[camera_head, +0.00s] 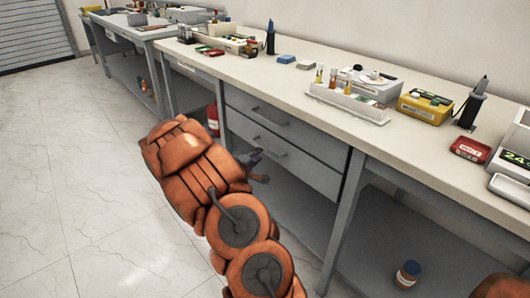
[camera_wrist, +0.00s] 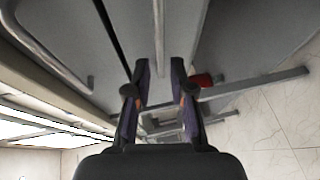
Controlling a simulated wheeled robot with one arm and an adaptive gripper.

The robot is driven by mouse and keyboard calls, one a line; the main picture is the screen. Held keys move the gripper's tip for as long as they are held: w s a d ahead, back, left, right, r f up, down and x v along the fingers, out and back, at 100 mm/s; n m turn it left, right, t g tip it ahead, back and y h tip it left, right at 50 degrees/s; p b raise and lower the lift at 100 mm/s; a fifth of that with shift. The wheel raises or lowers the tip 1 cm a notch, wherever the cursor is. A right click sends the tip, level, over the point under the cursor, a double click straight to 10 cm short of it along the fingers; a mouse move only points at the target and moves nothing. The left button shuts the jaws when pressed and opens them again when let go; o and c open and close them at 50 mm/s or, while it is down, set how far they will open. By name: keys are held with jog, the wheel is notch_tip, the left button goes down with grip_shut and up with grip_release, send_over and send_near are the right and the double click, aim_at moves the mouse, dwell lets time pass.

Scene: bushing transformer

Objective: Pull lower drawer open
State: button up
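The lower drawer (camera_head: 312,172) is a grey front under the white bench top, flush with the upper drawer (camera_head: 300,130). Its thin bar handle (camera_head: 272,148) runs across the front. My gripper (camera_head: 259,167) is at the left end of the lower drawer, partly hidden by my orange arm. In the wrist view my gripper (camera_wrist: 160,75) has its two dark fingers apart. The lower handle (camera_wrist: 158,35) reaches down between the fingertips, with a narrow gap visible on each side. The upper drawer's handle (camera_wrist: 50,45) lies to the left in that view.
The bench top (camera_head: 240,68) carries a white tube rack (camera_head: 347,104), a yellow box (camera_head: 425,107) and other lab items. A red extinguisher (camera_head: 213,118) stands beneath the bench. A jar (camera_head: 408,274) sits at lower right. The marble floor (camera_head: 60,170) at left is clear.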

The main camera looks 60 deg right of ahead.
aim_at(265, 148)
jog(key=shift+b+x, duration=0.3)
jog(key=shift+x, duration=3.2)
grip_shut()
